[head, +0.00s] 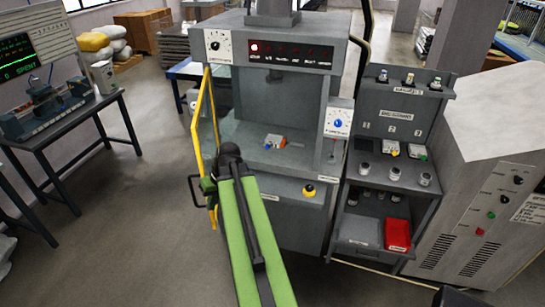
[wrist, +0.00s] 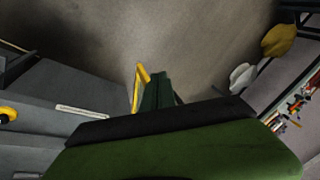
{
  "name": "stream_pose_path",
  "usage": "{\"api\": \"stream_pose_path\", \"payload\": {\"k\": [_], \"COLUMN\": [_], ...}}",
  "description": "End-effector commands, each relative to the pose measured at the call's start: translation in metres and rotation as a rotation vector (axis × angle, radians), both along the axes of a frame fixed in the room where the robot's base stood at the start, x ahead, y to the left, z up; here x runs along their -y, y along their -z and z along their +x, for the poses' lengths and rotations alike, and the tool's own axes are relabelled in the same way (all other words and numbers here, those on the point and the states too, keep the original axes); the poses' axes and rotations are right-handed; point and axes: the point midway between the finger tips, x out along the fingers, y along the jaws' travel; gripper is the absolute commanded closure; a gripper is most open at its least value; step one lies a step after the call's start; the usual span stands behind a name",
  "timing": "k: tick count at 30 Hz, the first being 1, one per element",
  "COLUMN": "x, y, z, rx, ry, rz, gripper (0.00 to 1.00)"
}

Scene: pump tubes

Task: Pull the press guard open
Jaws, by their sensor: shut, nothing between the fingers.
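The grey press (head: 285,215) stands in the middle of the head view. Its yellow-framed guard (head: 196,112) stands out at the press's left side, swung away from the front, and the work space shows uncovered. A dark loop handle (head: 192,190) shows at the guard's lower left. My gripper (head: 208,187) is beside the handle and the lower part of the frame, partly hidden by my arm. In the wrist view my gripper (wrist: 158,92) is shut and empty, with the yellow guard edge (wrist: 140,85) close at its left. I cannot tell whether they touch.
A bench with a monitor (head: 35,50) stands at left. A grey rack (head: 395,130) with a red bin (head: 397,233) and a large cabinet (head: 485,170) stand at right. The floor (head: 130,230) left of the press is clear.

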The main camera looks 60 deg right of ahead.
Motion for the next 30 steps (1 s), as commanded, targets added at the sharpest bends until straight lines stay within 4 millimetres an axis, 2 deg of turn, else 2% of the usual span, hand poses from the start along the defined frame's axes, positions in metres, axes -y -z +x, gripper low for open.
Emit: {"api": "stream_pose_path", "payload": {"k": [1, 3, 6, 9, 12, 15, 20, 23, 30], "x": [0.043, 0.095, 0.158, 0.202, 0.228, 0.239, 0.241, 0.241, 0.243], "y": [-0.032, -0.055, -0.085, -0.107, -0.12, -0.124, -0.121, -0.111, -0.067], "z": [-0.022, -0.055, -0.107, -0.153, -0.186, -0.202, -0.203, -0.198, -0.168], "rx": [0.039, 0.101, 0.183, 0.247, 0.289, 0.308, 0.312, 0.311, 0.312], "ry": [0.068, 0.15, 0.253, 0.336, 0.387, 0.412, 0.414, 0.413, 0.411], "rz": [0.009, 0.017, 0.009, -0.006, -0.023, -0.032, -0.033, -0.033, -0.033], "gripper": [1.0, 1.0, 1.0, 1.0, 1.0, 1.0, 1.0, 1.0, 1.0]}}
